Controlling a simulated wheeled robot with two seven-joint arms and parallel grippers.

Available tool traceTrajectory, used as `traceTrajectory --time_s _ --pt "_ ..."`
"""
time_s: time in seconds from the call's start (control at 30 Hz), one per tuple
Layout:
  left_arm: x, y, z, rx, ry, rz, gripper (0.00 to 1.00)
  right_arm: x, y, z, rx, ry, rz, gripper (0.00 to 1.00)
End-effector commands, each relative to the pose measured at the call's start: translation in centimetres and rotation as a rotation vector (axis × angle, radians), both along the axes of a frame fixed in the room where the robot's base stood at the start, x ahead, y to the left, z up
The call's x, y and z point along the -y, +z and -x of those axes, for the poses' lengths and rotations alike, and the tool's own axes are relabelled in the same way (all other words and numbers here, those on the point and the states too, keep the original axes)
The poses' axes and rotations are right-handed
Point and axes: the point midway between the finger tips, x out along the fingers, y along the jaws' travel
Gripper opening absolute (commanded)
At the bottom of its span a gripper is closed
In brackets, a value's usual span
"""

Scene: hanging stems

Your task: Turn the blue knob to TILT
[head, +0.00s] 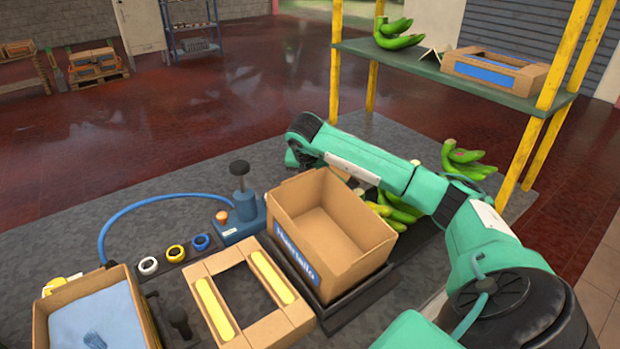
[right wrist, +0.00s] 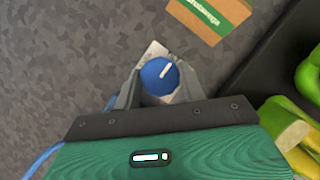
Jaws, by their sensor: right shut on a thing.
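The blue knob (right wrist: 156,75) shows in the right wrist view, round, with a short white pointer line slanting to the upper right. It sits over a pale plate (right wrist: 155,50) that shows only in part. My right gripper (right wrist: 160,86) is shut on the knob, one finger on each side of it. I cannot make out a TILT label or other dial markings. In the head view the knob and my right fingertips are hidden behind my arm and the cardboard box. My left gripper is not in view.
An open cardboard box (head: 349,262) stands in front of my right arm. Green bananas (head: 400,208) lie beside it, under my forearm. A blue pump-like device (head: 238,222) is left of the box. A shelf with yellow posts (head: 528,141) stands at the right.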

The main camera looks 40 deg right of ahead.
Motion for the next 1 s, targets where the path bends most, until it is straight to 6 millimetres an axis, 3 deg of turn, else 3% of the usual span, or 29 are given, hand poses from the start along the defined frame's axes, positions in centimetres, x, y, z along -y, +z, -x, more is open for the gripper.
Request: traceTrajectory --time_s 0.37,0.4,0.5,0.83,1.0 --pt "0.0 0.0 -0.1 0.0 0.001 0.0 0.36 0.1 0.1 0.0 0.001 -0.006 0.001 0.18" --pt "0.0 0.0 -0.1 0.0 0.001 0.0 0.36 0.1 0.1 0.0 0.002 -0.006 0.0 0.45" --pt "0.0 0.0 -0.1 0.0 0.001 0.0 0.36 0.1 0.1 0.0 0.001 -0.005 0.0 0.63" --pt "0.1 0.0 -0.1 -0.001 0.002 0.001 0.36 -0.1 0.3 0.0 0.002 -0.004 0.0 0.63" --pt "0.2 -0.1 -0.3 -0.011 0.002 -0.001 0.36 -0.7 2.3 0.5 0.005 -0.003 0.0 0.63"
